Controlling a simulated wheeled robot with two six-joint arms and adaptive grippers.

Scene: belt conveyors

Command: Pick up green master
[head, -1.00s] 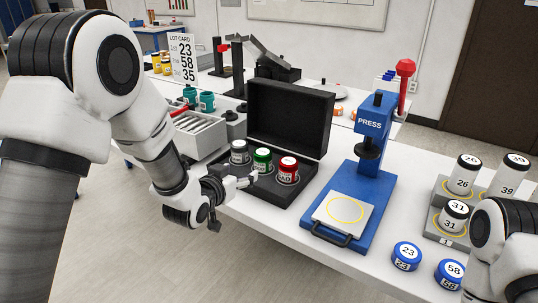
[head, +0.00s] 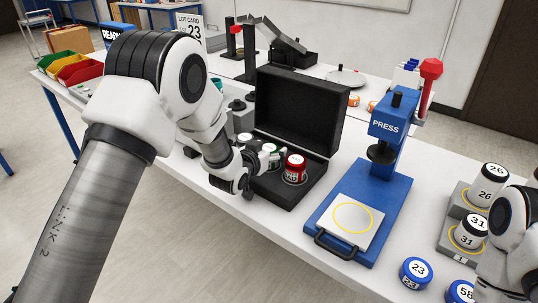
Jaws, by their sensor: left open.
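The green master (head: 271,150) is a small green-banded cylinder with a white top, standing in the open black case (head: 310,170). My left gripper (head: 262,163) is open and sits right at the green master, partly covering it. I cannot tell whether the fingers touch it. The red master (head: 294,168) stands to its right in the case. A grey-banded cylinder (head: 244,138) shows partly behind my left wrist. My right arm enters at the right edge, and its gripper is out of view.
The blue press (head: 385,150) stands right of the case, with a plate (head: 352,218) on its base. Cylinders marked 26 (head: 488,183) and 31 (head: 468,233) and blue-banded pucks (head: 415,272) lie farther right. The case's raised lid (head: 300,108) stands behind the masters.

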